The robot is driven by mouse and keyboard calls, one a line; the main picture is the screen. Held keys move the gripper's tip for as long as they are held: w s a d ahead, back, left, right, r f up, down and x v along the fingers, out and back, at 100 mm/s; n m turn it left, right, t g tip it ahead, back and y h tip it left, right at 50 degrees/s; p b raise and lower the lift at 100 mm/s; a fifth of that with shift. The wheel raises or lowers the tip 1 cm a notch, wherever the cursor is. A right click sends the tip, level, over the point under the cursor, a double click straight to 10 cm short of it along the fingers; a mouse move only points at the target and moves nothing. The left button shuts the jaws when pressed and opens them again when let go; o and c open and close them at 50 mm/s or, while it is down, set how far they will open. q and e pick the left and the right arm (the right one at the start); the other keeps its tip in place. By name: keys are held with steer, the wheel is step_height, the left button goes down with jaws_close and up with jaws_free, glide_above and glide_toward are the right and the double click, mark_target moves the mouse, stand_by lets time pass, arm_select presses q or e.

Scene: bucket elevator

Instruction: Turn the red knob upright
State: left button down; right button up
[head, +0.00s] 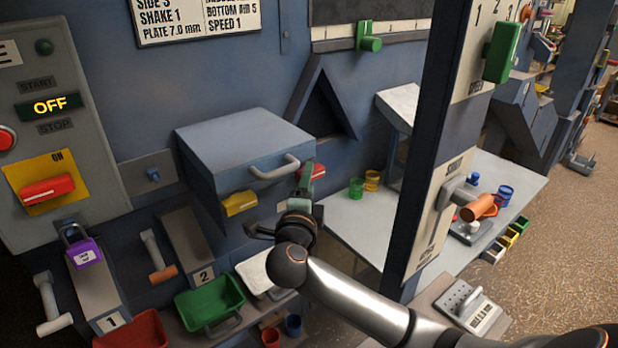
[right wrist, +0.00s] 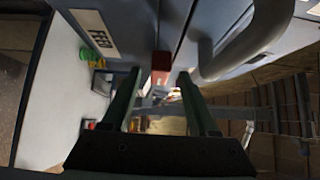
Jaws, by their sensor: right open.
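A small red knob (head: 319,171) shows at the right side of the blue-grey box with the bar handle, partly hidden behind my right gripper (head: 307,182). In the right wrist view the red knob (right wrist: 160,64) lies ahead, between the green fingertips of my right gripper (right wrist: 158,76). The fingers are apart, with a gap showing on each side of the knob. I cannot tell how far in front of the fingertips the knob is, nor its exact turn. My left gripper is not in view.
The box's grey bar handle (head: 275,168) is close to the left of my right gripper, and a yellow latch (head: 240,203) is lower left. A blue post (head: 440,140) stands to the right. A pale table (head: 345,222) with coloured cups lies behind.

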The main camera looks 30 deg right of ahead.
steer(key=shift+w+d, duration=0.45)
steer(key=shift+w, duration=0.05)
jaws_close()
stand_by(0.3)
